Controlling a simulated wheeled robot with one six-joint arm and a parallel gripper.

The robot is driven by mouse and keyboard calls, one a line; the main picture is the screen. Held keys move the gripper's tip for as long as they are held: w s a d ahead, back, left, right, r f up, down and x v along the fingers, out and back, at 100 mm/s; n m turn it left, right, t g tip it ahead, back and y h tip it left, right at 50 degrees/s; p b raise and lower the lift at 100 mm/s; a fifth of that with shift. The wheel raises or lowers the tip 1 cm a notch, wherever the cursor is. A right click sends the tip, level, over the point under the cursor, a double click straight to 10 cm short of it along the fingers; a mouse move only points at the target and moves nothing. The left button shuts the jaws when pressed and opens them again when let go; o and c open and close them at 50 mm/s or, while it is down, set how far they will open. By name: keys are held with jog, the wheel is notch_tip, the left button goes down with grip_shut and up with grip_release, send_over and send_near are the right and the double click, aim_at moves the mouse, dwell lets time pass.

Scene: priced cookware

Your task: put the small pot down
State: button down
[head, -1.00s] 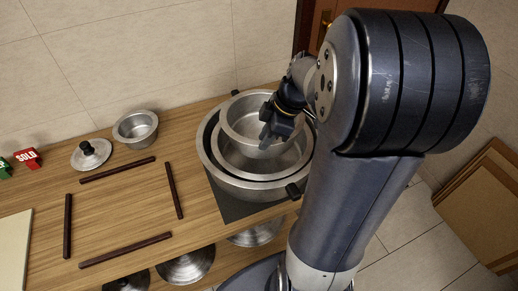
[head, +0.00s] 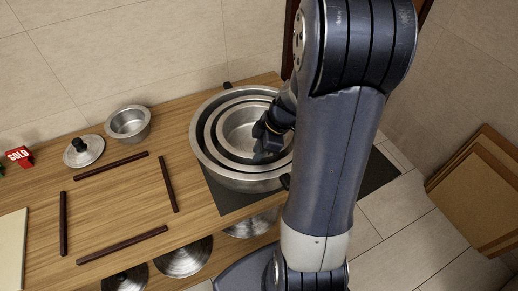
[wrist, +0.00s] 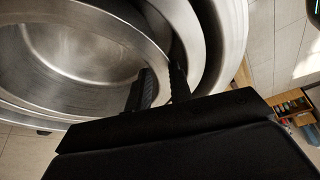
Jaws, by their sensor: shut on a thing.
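The small pot (head: 240,128) is bare metal and sits inside two larger pots in the head view. The middle pot (head: 209,135) surrounds it, and the large outer pot (head: 222,178) surrounds both. My gripper (head: 266,148) is shut on the right side of the small pot's rim. In the wrist view the small pot (wrist: 70,60) fills the left, with the two dark fingers (wrist: 160,88) either side of its wall. The small pot's underside is hidden, so I cannot tell whether it touches the middle pot's floor.
A smaller loose pot (head: 129,123), a lid (head: 84,150) and a red SOLD sign (head: 19,157) stand on the wooden counter (head: 120,210). Dark sticks (head: 112,166) outline a clear square. More lids (head: 184,258) sit below. Brown boards (head: 485,190) lean at the right.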

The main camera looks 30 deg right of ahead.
jog(key=shift+f+b, duration=0.55)
jog(key=shift+b, duration=0.2)
jog(key=c, duration=1.5)
grip_release()
jog(key=shift+c, duration=0.2)
jog(key=shift+r, duration=0.1)
jog(key=shift+r+p, duration=0.45)
jog(key=shift+p, duration=0.3)
jog(key=v, duration=1.2)
jog(key=b+x, duration=0.1)
jog(key=x, duration=1.2)
jog(key=shift+s+d+f, duration=0.1)
